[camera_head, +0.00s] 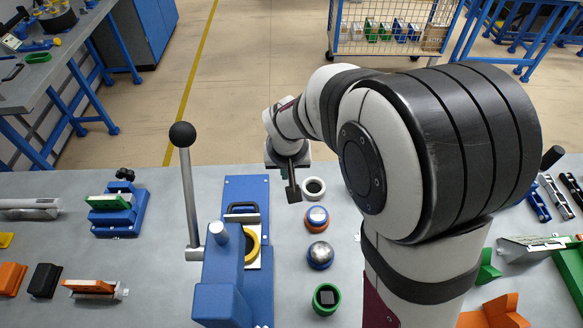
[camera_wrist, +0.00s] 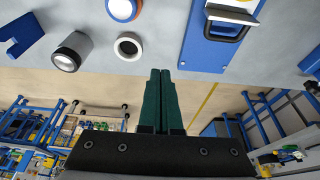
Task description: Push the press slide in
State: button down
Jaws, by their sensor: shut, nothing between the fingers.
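The blue press (camera_head: 222,285) stands on the table in the head view, its lever with a black ball knob (camera_head: 182,134) upright. Its slide (camera_head: 242,217) is a pale plate with a dark handle (camera_head: 240,206) on the blue base; a yellow ring (camera_head: 254,246) lies on it, partly hidden by the press body. In the wrist view the slide's pale plate (camera_wrist: 232,14) and dark handle (camera_wrist: 228,30) show at top right. My gripper (camera_head: 293,195) is shut and empty, right of the handle and apart from it. Its dark green fingers (camera_wrist: 160,73) show in the wrist view.
A white ring (camera_head: 314,188) stands close right of my gripper. Several round parts, including an orange-and-blue one (camera_head: 316,219) and a green ring (camera_head: 326,299), line up right of the press. A blue fixture with a green part (camera_head: 113,208) stands left. Table between lever and fixture is clear.

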jog(key=w+a+g, duration=0.6)
jog(key=w+a, duration=0.3)
jog(key=a, duration=0.1)
jog(key=x, duration=0.9)
jog(key=shift+s+a, duration=0.1)
jog(key=shift+s, duration=0.3)
jog(key=s, duration=0.3)
jog(key=shift+s+f, duration=0.2)
jog(key=shift+f, duration=0.1)
jog(key=shift+s, duration=0.25)
